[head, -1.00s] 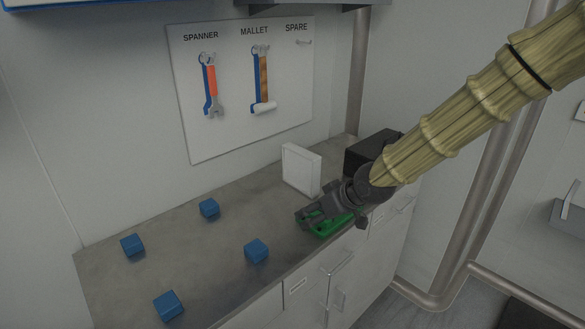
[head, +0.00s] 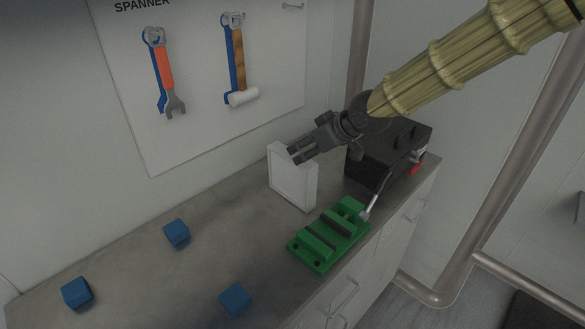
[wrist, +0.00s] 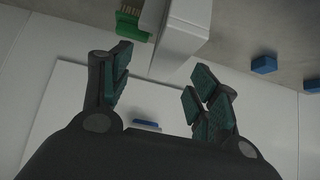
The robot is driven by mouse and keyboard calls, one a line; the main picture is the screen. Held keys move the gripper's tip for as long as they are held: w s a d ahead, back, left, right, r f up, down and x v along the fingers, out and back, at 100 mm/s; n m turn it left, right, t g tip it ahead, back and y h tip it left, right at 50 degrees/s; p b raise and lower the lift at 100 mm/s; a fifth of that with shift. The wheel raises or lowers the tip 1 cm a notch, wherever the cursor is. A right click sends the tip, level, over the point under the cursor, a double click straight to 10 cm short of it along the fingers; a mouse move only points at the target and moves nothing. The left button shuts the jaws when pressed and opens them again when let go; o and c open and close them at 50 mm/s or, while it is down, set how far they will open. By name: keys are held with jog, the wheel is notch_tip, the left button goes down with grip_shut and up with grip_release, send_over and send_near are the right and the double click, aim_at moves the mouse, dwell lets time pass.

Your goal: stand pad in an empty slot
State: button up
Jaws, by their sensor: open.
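My gripper (head: 296,154) is open and empty, close to the top of an upright white framed panel (head: 292,180). In the wrist view, the gripper's dark fingers (wrist: 160,78) are spread apart, with the panel (wrist: 183,28) beyond them. I cannot tell whether any finger touches the panel. Nothing is plainly recognisable as the pad, and no row of slots is clear. A green vise-like fixture (head: 318,248) with dark bars stands in front of the panel; part of a green thing also shows in the wrist view (wrist: 131,22).
Blue blocks lie on the grey counter (head: 215,205), one of them (head: 177,232) left of the panel. A black box (head: 385,150) with a lever stands at the right. A spanner (head: 163,75) and a mallet (head: 237,60) hang on the wall board. The counter's middle is clear.

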aim_at(295, 155)
jog(key=shift+a+f, duration=0.15)
jog(key=shift+a, duration=0.2)
jog(key=p+x, duration=0.1)
jog(key=x, duration=0.3)
jog(key=shift+w+a+f, duration=0.15)
jog(key=shift+w+f, duration=0.05)
jog(key=shift+w, duration=0.1)
jog(key=shift+s+a+f, duration=0.1)
jog(key=shift+a, duration=0.05)
jog(key=p+x, duration=0.1)
jog(key=x, duration=0.3)
jog(key=shift+a+p, duration=0.3)
jog(key=shift+p, duration=0.1)
jog(key=shift+a+f, duration=0.1)
jog(key=shift+f, duration=0.3)
grip_shut()
